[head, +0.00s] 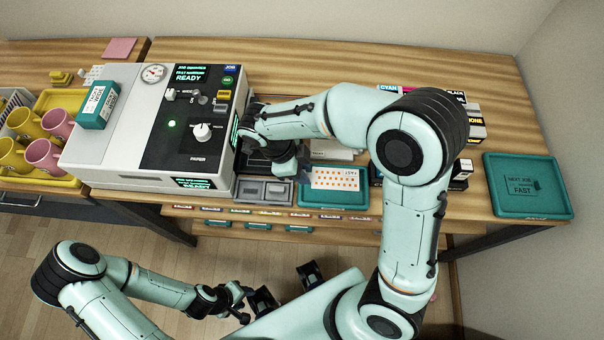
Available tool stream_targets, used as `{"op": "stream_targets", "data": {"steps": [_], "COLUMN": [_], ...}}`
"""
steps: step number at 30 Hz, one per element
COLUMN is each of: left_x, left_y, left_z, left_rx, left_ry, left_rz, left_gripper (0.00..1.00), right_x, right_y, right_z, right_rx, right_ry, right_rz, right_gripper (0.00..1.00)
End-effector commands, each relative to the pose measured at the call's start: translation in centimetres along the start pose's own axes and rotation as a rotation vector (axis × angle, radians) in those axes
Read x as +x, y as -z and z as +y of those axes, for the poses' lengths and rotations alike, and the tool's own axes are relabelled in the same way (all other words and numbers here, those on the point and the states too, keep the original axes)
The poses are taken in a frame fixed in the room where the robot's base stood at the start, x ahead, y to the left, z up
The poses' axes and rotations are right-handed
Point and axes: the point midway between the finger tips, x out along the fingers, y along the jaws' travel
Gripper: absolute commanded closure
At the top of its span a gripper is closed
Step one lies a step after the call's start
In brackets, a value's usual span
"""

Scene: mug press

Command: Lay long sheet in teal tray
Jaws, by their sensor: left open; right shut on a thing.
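A white sheet with rows of orange marks (335,178) lies flat over a small teal tray (338,206) to the right of the press. Its lettering is too small to read surely. My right gripper (302,162) is at the left edge of this sheet, shut on what appears to be that edge; the fingertips are mostly hidden. A larger teal tray (510,207) at the far right has a dark label and no sheet visible on it. My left gripper (246,303) is open and empty, low in front of the table.
A white and black press (150,125) stands to the left. A grey two-part tray (263,191) sits beside it. Mugs (43,153) stand in a yellow tray at far left. Ink boxes (470,125) are behind my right arm. Bare tabletop lies around the far-right tray.

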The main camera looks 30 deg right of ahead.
Motion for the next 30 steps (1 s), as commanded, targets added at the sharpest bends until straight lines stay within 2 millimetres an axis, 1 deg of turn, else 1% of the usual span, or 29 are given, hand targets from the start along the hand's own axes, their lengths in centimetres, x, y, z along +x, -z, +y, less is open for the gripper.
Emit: {"op": "stream_targets", "data": {"steps": [1, 3, 6, 14, 26, 27, 29, 30], "left_x": [0.1, 0.2, 0.3, 0.3, 1.4, 1.4, 1.3, 1.3], "left_y": [0.0, -0.1, -0.1, -0.1, -0.3, -0.3, -0.3, -0.3], "left_z": [-0.1, -0.1, -0.1, -0.1, -0.6, -0.6, -0.6, -0.6], "left_rx": [0.000, 0.000, 0.000, 0.000, -0.002, -0.002, -0.002, -0.002], "left_ry": [0.000, 0.000, 0.000, 0.000, 0.002, 0.002, 0.002, 0.002], "left_rz": [-0.001, -0.001, -0.001, -0.001, -0.006, -0.006, -0.006, -0.006], "left_gripper": [0.57, 0.57, 0.57, 0.57, 0.57, 0.57, 0.57, 0.57], "right_x": [1.0, 1.9, 2.6, 2.7, 3.6, 3.6, 3.5, 3.5], "right_y": [-0.3, -0.7, -1.0, -1.1, -1.4, -1.4, -1.4, -1.4], "right_z": [0.1, 0.1, 0.0, 0.0, 0.1, 0.0, 0.0, 0.0], "right_rx": [-0.001, 0.000, -0.001, 0.000, 0.000, 0.000, 0.000, 0.000], "right_ry": [-0.004, -0.004, -0.001, 0.000, -0.001, -0.001, -0.001, -0.001], "right_rz": [0.006, 0.006, 0.003, 0.002, 0.002, 0.002, 0.002, 0.002], "right_gripper": [1.00, 1.00, 1.00, 1.00, 1.00, 0.68, 0.48, 0.48]}}
